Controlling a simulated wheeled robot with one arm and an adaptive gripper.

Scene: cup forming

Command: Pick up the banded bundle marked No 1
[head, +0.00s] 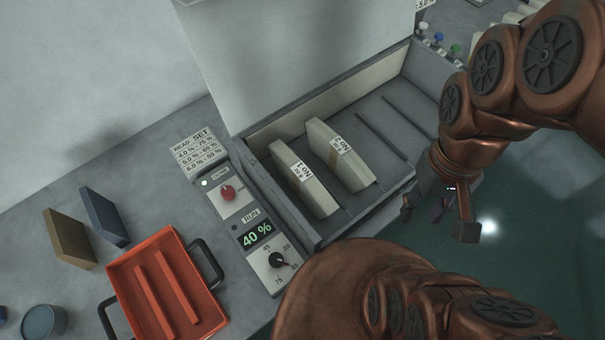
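The bundle marked No 1 (309,190) is a pale block with a white label band, standing in the left slot of a grey open drawer (330,240). A like bundle marked No 2 (355,168) stands just right of it in the same drawer, apart from it. My gripper (437,212) is right of the drawer, past its front edge, pointing down and left. Its fingers look spread with nothing seen between them. It touches neither bundle.
Left of the drawer is a control panel (239,205) with a red knob, a black dial and a 40 % display. An orange tray (205,318) with black handles lies at lower left, near a brown block (69,238) and a blue-grey block (104,217). The drawer's right slots are empty.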

